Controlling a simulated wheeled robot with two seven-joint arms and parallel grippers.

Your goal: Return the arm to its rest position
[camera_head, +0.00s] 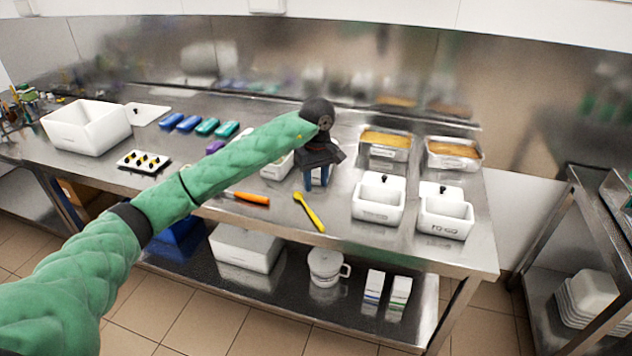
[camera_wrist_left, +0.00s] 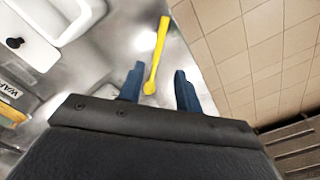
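My left arm, in a green sleeve, reaches from the lower left over the steel table (camera_head: 345,228) in the head view. My left gripper (camera_head: 316,184) hangs over the middle of the table, its blue fingers pointing down. In the left wrist view its two blue fingers (camera_wrist_left: 158,88) are spread apart with nothing held between them. A yellow spatula-like tool (camera_head: 309,212) lies on the table just in front of the gripper. It also shows beyond the fingers in the left wrist view (camera_wrist_left: 157,55). My right gripper is in neither view.
Two white tubs (camera_head: 379,198) (camera_head: 445,213) and two metal pans (camera_head: 386,143) (camera_head: 453,153) stand right of the gripper. An orange-handled tool (camera_head: 249,198) lies left of it. A large white bin (camera_head: 86,127) stands far left. The table's front edge is close to the gripper.

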